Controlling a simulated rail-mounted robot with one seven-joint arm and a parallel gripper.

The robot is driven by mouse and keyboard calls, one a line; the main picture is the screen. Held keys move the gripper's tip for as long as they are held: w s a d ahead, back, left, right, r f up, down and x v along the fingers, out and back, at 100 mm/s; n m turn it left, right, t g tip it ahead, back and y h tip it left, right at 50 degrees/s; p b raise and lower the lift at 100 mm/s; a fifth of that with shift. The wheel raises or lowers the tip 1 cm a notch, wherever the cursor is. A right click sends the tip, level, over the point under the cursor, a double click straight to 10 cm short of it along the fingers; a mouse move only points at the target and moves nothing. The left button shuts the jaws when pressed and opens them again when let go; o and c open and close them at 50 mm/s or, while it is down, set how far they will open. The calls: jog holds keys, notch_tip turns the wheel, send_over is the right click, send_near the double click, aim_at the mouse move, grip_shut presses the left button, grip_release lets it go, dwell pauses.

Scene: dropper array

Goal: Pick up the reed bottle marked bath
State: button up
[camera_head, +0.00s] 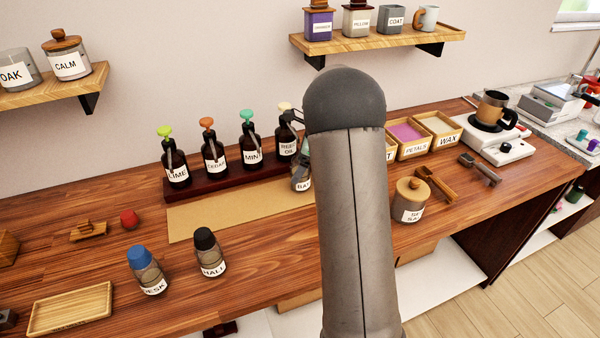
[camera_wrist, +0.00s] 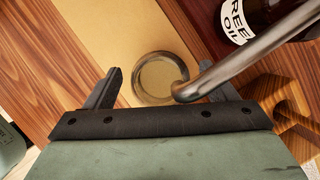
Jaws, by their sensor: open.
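The reed bottle marked bath (camera_head: 301,184) stands near the right end of the tan mat, in front of the dark bottle rack. Only its left side and the label letters "BA" show; my arm hides the rest. In the wrist view a round, clear open rim (camera_wrist: 140,78), apparently this bottle's mouth, lies between my fingers. My gripper (camera_wrist: 160,75) is open, with one finger on each side of the rim; contact cannot be told. A metal spout (camera_wrist: 250,58) crosses over the right finger area. In the head view my gripper is mostly hidden by my arm.
The reed oil bottle (camera_head: 286,147) stands close behind, beside mint (camera_head: 250,150), cedar (camera_head: 214,155) and lime (camera_head: 176,168) pump bottles. Desk (camera_head: 148,270) and hall (camera_head: 210,253) bottles stand front left. A lidded jar (camera_head: 411,202) is right of my arm. The tan mat (camera_head: 225,213) is mostly clear.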

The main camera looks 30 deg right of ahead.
jog(key=shift+x, duration=1.05)
jog(key=c, duration=1.3)
jog(key=shift+c, duration=0.2)
jog(key=shift+s+r, duration=0.1)
jog(key=shift+r, duration=0.05)
